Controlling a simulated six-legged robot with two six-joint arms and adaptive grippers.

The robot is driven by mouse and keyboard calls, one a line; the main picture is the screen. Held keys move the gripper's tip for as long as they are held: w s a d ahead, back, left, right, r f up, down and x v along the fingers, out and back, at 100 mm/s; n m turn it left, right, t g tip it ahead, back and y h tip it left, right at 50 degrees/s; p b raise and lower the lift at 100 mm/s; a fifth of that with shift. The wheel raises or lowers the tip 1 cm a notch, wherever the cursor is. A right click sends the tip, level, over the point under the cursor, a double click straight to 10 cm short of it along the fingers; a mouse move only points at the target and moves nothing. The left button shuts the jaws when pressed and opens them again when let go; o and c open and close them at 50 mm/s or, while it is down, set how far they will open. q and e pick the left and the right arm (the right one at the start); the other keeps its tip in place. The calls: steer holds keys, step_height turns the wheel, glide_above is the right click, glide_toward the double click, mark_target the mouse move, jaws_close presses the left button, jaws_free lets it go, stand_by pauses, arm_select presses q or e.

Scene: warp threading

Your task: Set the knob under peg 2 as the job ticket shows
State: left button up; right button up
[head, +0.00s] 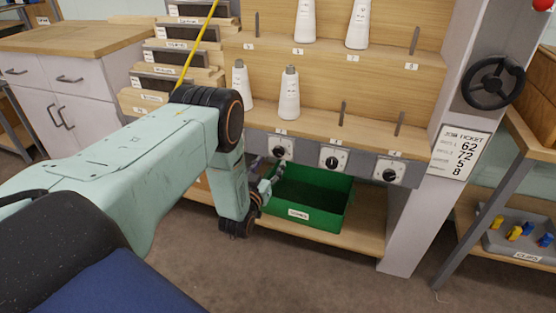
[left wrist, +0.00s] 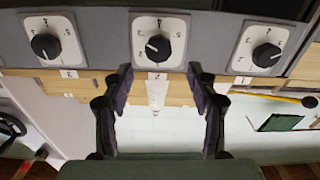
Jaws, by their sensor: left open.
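The job ticket (head: 458,151) hangs on the right post and reads 62, 72, 5 and 8; its row labels are too small to read. The knob under peg 2 (head: 280,150) is a black knob on a white dial plate, below a white cone. In the left wrist view, which looks upside down, this knob (left wrist: 158,47) is the middle one; its white mark appears to point left. My left gripper (head: 268,178) is open and empty, just below and in front of this knob. Its fingers (left wrist: 160,82) frame the cone, apart from the knob. My right gripper is out of view.
Two more knobs (head: 333,158) (head: 390,171) sit to the right on the same grey rail. A green bin (head: 312,199) stands below. White cones (head: 289,95) stand on the shelf above. A black handwheel (head: 493,83) is on the right post.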

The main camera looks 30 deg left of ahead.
mark_target(278, 152)
arm_select(q)
steer(key=b+x, duration=0.1)
steer(key=x, duration=0.3)
steer(key=shift+w+f, duration=0.2)
steer(key=shift+w, duration=0.2)
steer(key=shift+w+a+r, duration=0.1)
steer(key=shift+w+r, duration=0.05)
steer(key=shift+w, duration=0.05)
steer(key=c, duration=1.1)
